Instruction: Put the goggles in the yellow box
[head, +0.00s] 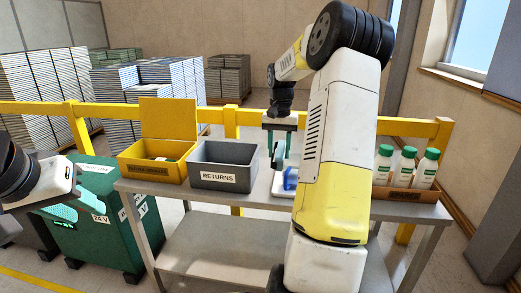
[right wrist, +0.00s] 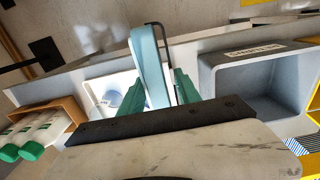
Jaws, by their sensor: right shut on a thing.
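The yellow box (head: 155,172) stands open at the left end of the grey table, its lid raised at the back and a small pale item inside. My right gripper (head: 280,142) is above the table, right of the grey bin. In the right wrist view its green fingers (right wrist: 158,92) are shut on a light blue thing with a dark edge, seemingly the goggles (right wrist: 150,62), seen nearly edge-on. My right arm hides part of the table in the head view. My left gripper (head: 72,184) is at the left edge, clear of the box; its fingers are unclear.
A grey RETURNS bin (head: 224,178) stands between the yellow box and my right gripper. A white tray with a blue item (head: 290,178) lies below. Several green-capped bottles (head: 406,165) stand in a brown box at right. A yellow rail (head: 232,122) runs behind.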

